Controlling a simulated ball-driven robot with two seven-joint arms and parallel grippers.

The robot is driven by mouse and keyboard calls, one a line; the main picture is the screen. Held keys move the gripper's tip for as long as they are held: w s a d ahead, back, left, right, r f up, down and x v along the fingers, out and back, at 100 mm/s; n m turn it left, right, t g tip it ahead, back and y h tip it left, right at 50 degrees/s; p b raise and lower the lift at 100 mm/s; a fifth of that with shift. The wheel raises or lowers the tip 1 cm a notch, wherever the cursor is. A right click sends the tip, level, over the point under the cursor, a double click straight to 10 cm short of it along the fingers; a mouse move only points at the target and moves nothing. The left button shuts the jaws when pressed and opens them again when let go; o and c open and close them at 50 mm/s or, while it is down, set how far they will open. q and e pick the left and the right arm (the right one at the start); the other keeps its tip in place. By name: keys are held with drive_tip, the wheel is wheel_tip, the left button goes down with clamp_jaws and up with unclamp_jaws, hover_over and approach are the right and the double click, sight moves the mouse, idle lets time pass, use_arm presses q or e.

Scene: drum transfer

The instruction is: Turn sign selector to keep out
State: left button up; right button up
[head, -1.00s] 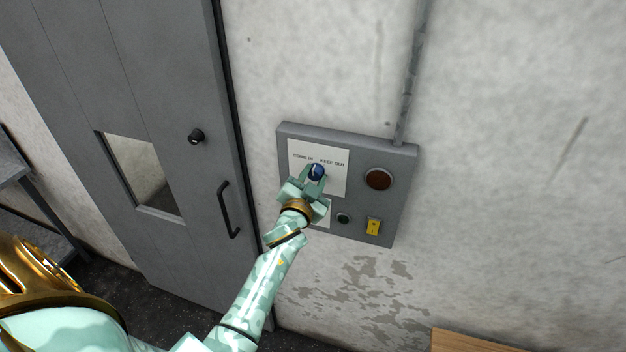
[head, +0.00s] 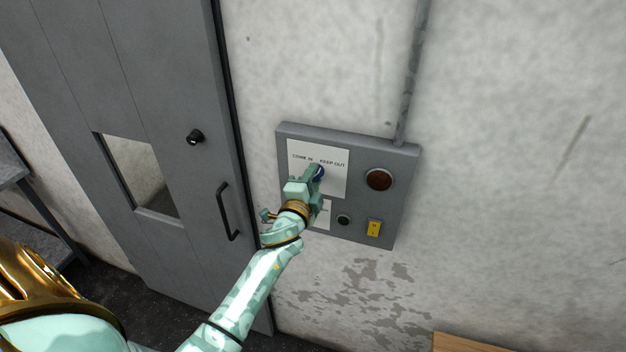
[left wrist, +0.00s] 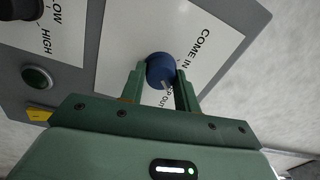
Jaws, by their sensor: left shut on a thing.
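The sign selector is a round blue knob (head: 319,172) on a white label plate (head: 333,183) marked COME IN and KEEP OUT. The plate is on a grey wall panel (head: 290,130). My left gripper (head: 316,175) is shut on the knob, with a finger on each side, and hides part of it in the head view. The left wrist view shows the blue knob (left wrist: 160,68) between the fingertips of the gripper (left wrist: 161,78). A pale pointer mark on the knob faces the KEEP OUT text, which the finger partly covers. My right gripper is not in view.
The panel also has a dark red round lamp (head: 378,180), a small dark green button (head: 343,220) and a yellow switch (head: 374,228). A grey door (head: 165,90) with a black handle (head: 226,212) stands to the left. A wooden surface (head: 470,342) shows at lower right.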

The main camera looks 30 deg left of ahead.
use_arm(q)
drive_tip(key=shift+m, duration=0.5)
drive_tip(key=o, duration=1)
drive_tip(key=shift+c, duration=0.2)
drive_tip(key=shift+w+a, duration=0.1)
drive_tip(key=b+v, duration=0.2)
drive_tip(key=v, duration=1.4)
drive_tip(key=shift+b, duration=0.35)
drive_tip(key=shift+f, duration=0.1)
